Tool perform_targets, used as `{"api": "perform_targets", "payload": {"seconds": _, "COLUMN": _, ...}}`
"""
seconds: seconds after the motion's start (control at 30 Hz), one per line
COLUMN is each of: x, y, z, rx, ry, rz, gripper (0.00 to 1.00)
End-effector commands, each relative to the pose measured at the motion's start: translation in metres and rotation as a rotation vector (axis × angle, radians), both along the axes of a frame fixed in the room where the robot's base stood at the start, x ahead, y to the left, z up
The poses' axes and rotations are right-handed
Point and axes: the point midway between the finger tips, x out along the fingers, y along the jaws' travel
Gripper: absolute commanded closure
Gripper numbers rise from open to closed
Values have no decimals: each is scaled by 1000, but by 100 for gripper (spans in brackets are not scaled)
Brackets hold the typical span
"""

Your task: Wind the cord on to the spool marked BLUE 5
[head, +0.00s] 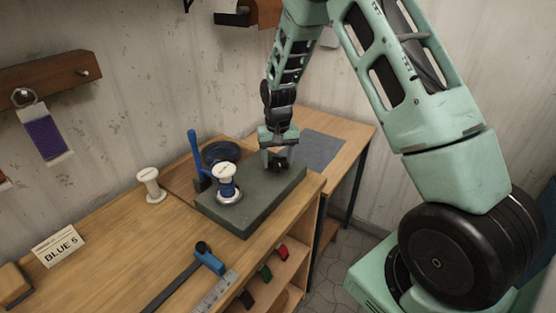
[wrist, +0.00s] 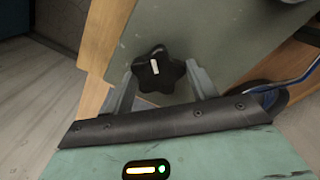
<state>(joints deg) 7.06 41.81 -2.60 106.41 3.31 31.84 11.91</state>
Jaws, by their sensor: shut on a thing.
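My gripper (head: 278,164) points down at the far end of a grey-green block (head: 246,218) on the bench. In the wrist view my gripper (wrist: 160,88) is shut on a black star-shaped knob (wrist: 158,70) with a white mark. A white spool (head: 225,174) stands upright on a round metal base on the block, with blue cord (head: 227,189) around its middle. A second white spool (head: 150,184) stands bare on the bench. I cannot read any mark on the spools.
A blue-handled tool (head: 194,148) and a dark round dish (head: 219,151) with blue in it sit behind the block. A blue clamp-like tool (head: 209,257) and a metal ruler (head: 213,293) lie in front. A purple sample (head: 43,137) hangs at left. The bench between card and bare spool is clear.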

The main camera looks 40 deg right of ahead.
Motion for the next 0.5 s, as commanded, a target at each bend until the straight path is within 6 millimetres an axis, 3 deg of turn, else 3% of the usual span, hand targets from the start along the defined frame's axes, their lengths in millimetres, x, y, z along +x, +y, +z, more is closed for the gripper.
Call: {"api": "perform_targets", "payload": {"seconds": 0.5, "x": 2, "y": 0, "z": 1, "rx": 0, "ry": -2, "rz": -343, "gripper": 66}}
